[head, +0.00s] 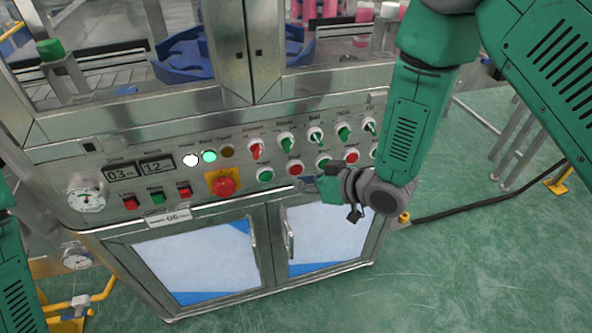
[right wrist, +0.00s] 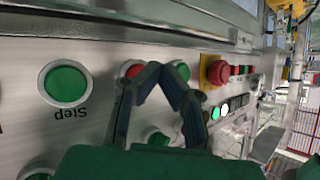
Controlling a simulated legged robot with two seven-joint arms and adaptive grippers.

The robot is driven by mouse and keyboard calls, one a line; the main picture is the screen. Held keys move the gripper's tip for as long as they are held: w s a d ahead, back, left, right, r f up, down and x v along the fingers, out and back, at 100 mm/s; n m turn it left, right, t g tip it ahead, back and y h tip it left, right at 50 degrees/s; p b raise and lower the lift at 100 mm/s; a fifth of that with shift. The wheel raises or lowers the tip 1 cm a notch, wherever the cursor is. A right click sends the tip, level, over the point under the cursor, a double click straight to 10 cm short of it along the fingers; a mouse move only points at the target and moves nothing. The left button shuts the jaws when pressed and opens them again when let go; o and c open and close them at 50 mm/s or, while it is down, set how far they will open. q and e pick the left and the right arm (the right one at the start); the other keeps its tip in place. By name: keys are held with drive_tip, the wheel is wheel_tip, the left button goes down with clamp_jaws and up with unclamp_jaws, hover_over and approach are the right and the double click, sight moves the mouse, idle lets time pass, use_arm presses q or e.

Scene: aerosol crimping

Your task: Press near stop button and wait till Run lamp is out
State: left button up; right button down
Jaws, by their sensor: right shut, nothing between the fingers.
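The control panel (head: 140,205) carries a red button (head: 295,167), with a green button (head: 265,174) to its left. In the right wrist view the red button (right wrist: 131,68) is partly covered by my fingers, with the green one (right wrist: 181,69) beside it. A green lamp (head: 209,156) is lit, between a bright white lamp (head: 190,159) and a dark amber one (head: 227,151); I cannot read which is labelled Run. My right gripper (head: 308,183) is shut and empty, its fingertips (right wrist: 163,72) in front of the panel near the red button. Contact cannot be told. My left gripper is out of view.
A red emergency stop (head: 225,186) on a yellow plate sits left of the buttons. A green Step button (right wrist: 65,83) lies on the other side of the red button. Several switches line the row above. Cabinet doors (head: 200,262) with handles are below.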

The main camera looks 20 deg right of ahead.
drive_tip(key=shift+s+d+p, duration=0.1)
drive_tip(key=shift+s+p, duration=0.3)
drive_tip(key=shift+s, duration=1.95)
drive_tip(key=s+d+f+m+g+h, duration=0.1)
drive_tip(key=s+d+f+g+h, duration=0.1)
drive_tip(key=s, duration=0.6)
drive_tip(key=s+d+f+m+g+h, duration=0.2)
drive_tip(key=s+d+f+g+h, duration=0.1)
drive_tip(key=s+d+f, duration=0.4)
drive_tip(key=s+d+f+m+g+h, duration=0.1)
drive_tip(key=s+d+f+g+h, duration=0.2)
drive_tip(key=s, duration=0.8)
drive_tip(key=shift+d+f+m+g, duration=0.3)
drive_tip(key=shift+d+f+g, duration=0.1)
drive_tip(key=shift+d+f, duration=0.5)
drive_tip(key=shift+a, duration=0.1)
